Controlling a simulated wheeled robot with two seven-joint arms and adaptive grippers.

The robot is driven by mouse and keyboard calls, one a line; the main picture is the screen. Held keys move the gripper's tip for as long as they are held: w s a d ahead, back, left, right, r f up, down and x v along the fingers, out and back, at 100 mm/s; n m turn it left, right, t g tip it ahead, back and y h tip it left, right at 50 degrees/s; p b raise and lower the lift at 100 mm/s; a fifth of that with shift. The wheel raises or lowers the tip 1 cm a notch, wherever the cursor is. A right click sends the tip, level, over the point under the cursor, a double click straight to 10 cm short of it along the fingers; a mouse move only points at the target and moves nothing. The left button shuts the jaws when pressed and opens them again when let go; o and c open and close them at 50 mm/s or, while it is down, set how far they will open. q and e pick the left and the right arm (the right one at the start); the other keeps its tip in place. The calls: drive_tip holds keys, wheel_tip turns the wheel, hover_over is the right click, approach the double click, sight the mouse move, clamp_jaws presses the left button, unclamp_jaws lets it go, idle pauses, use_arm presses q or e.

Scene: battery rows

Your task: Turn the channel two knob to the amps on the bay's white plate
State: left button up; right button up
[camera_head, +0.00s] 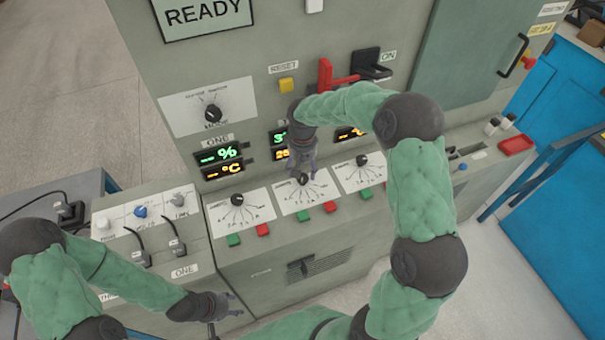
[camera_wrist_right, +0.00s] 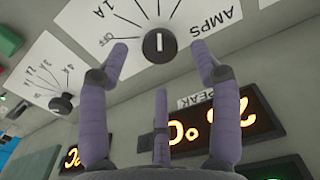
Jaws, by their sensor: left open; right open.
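The middle dial plate (camera_head: 302,193) is white and has a black knob (camera_head: 303,178) at its top; the number of its channel is hidden behind my arm. My right gripper (camera_head: 302,168) is open just above this knob. In the right wrist view the round black knob (camera_wrist_right: 158,45) stands between the spread purple fingers, with a white line on its face. The plate there reads OFF, 1A and AMPS; I cannot tell contact. My left gripper (camera_head: 236,304) is open and empty, low in front of the cabinet. I cannot read any bay plate's amps value.
Similar knobs stand left (camera_head: 237,199) and right (camera_head: 362,160). Green (camera_head: 233,240) and red (camera_head: 262,230) buttons lie below the dials. A yellow reset button (camera_head: 286,84) and red lever (camera_head: 333,76) are above. A plugged side unit (camera_head: 140,212) stands at left.

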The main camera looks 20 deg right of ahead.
sight(302, 177)
wheel_tip(302, 177, up, 8)
idle(0.4)
idle(0.4)
